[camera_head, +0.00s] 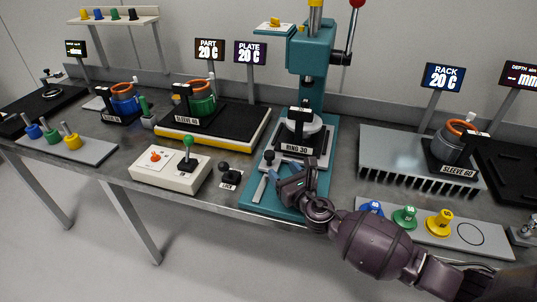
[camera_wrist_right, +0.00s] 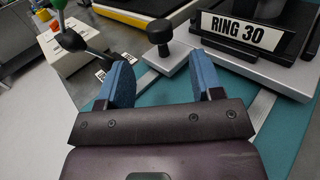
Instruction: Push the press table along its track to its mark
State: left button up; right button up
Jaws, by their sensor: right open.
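The press table (camera_head: 300,160) is a pale plate on the teal press base (camera_head: 262,200), under the ram, carrying a black RING 30 holder (camera_head: 318,146). Its black front knob (camera_head: 269,156) also shows in the wrist view (camera_wrist_right: 160,32). Pale track strips (camera_head: 261,187) run along the base; I cannot make out the mark. My right gripper (camera_head: 277,170) is over the front of the base, its blue fingers open and empty. In the wrist view the gripper (camera_wrist_right: 160,75) has the knob just beyond its fingertips, apart from them. My left gripper is not in view.
The teal press column (camera_head: 310,60) with its red-knobbed lever (camera_head: 354,5) rises behind. A control box (camera_head: 170,172) with a green joystick and a small LOW lever (camera_head: 231,174) stand left of the base. A finned rack (camera_head: 400,155) and a tray of colored plugs (camera_head: 465,236) are at right.

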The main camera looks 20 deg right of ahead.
aim_at(272, 159)
jog(key=w, duration=0.2)
jog(key=w+a, duration=0.1)
jog(key=w, duration=0.2)
jog(key=w+b, duration=0.1)
jog(key=w, duration=0.2)
jog(key=shift+w+a, duration=0.15)
jog(key=shift+a, duration=0.15)
grip_shut()
